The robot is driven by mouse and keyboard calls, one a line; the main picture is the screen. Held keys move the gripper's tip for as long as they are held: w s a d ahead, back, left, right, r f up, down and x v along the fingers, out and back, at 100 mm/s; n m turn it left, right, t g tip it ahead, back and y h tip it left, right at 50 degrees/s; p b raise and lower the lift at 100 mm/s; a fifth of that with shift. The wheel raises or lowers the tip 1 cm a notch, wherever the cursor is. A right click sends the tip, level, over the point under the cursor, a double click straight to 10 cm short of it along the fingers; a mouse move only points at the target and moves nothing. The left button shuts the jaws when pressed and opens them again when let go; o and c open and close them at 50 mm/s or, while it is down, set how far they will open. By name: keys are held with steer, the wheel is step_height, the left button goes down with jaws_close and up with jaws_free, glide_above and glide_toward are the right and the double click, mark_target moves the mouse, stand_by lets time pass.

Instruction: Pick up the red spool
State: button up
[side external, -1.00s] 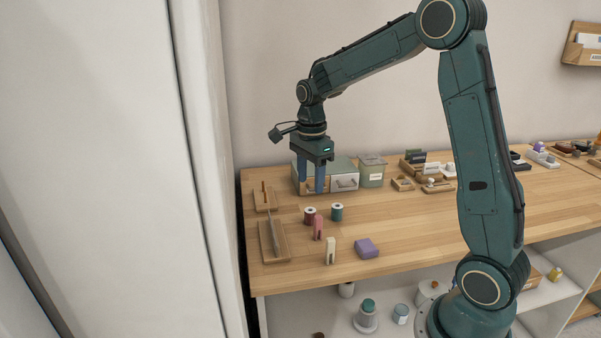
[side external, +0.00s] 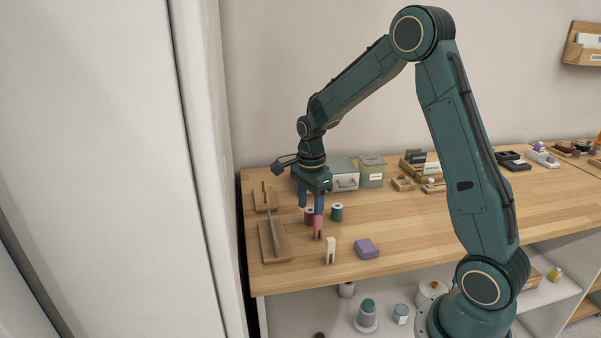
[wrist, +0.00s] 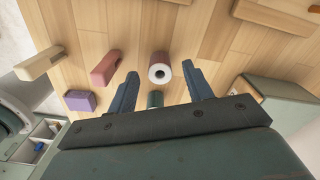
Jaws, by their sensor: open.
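The red spool (side external: 309,216) stands upright on the wooden table, partly hidden behind my gripper's fingers in the side view. In the wrist view the red spool (wrist: 159,67) shows its white-rimmed top, ahead of and between the two fingers. My gripper (side external: 311,205) is open and points down, its fingertips just above and around the spool's top. Its blue fingers also show in the wrist view (wrist: 165,85), one on each side, with nothing held between them.
A green spool (side external: 337,212) stands close to the right. A pink clip (side external: 318,228), a cream clip (side external: 330,250) and a purple block (side external: 366,248) lie nearer the front edge. Wooden trays (side external: 283,242) are left; a drawer box (side external: 345,178) stands behind.

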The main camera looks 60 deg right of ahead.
steer(key=shift+f, duration=1.2)
steer(key=c, duration=1.1)
steer(key=shift+o, duration=0.2)
steer(key=shift+r, duration=0.15)
step_height(320, 180, up, 20)
